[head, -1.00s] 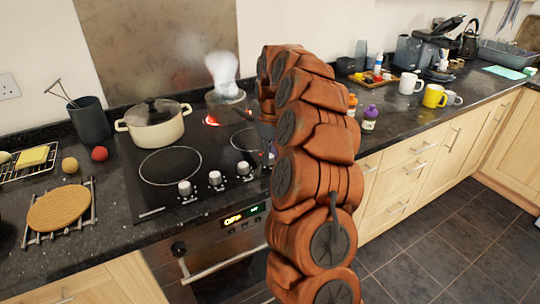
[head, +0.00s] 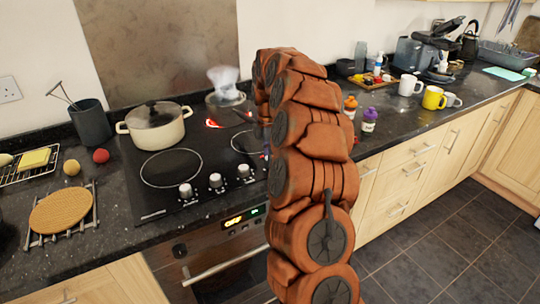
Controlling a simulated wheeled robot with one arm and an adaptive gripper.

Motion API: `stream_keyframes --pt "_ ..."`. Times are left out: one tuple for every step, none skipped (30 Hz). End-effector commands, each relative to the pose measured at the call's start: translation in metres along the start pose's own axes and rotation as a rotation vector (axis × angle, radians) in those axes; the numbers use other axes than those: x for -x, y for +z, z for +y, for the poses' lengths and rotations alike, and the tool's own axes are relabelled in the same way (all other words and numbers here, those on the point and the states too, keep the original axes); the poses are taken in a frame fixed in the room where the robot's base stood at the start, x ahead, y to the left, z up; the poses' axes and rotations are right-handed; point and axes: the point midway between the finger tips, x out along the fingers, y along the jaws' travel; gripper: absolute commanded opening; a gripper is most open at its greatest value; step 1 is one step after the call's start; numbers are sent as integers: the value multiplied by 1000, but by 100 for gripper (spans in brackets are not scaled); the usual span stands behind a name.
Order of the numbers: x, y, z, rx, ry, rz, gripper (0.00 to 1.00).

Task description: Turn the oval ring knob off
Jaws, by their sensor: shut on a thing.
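Silver knobs stand in a row along the front right of the black hob (head: 150,203): a left one (head: 185,190), a middle one (head: 215,180) and a right one (head: 244,171). I cannot make out an oval ring shape on any of them. My brown arm rises in front of the hob's right end and hides whatever is there. My gripper is hidden behind the arm, so its jaws and anything between them do not show.
A cream lidded pot (head: 155,127) stands on the hob's back left. An oven with a lit display (head: 245,216) and a bar handle (head: 222,267) is below. A purple-capped bottle (head: 369,119) and mugs (head: 433,98) stand to the right. Dark floor is clear at right.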

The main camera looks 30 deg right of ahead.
Motion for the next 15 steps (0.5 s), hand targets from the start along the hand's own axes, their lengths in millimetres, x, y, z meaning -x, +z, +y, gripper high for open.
stream_keyframes --pt "1 0 0 44 0 -2 1" --pt "1 0 0 73 0 -3 1" --pt "1 0 0 111 0 -5 1" --pt "1 0 0 140 0 -7 1" --pt "1 0 0 168 0 -8 1" --pt "1 0 0 206 0 -10 1" --pt "1 0 0 234 0 -12 1" --pt "2 0 0 263 0 -13 1" --pt "2 0 0 301 0 -15 1" --pt "2 0 0 329 0 -17 1" --pt "2 -1 0 356 -1 -18 1" --pt "2 -1 0 393 -1 -20 1" --pt "2 -1 0 419 -1 -21 1" --pt "2 -1 0 446 -1 -22 1" --pt "2 -1 0 480 -1 -23 1"
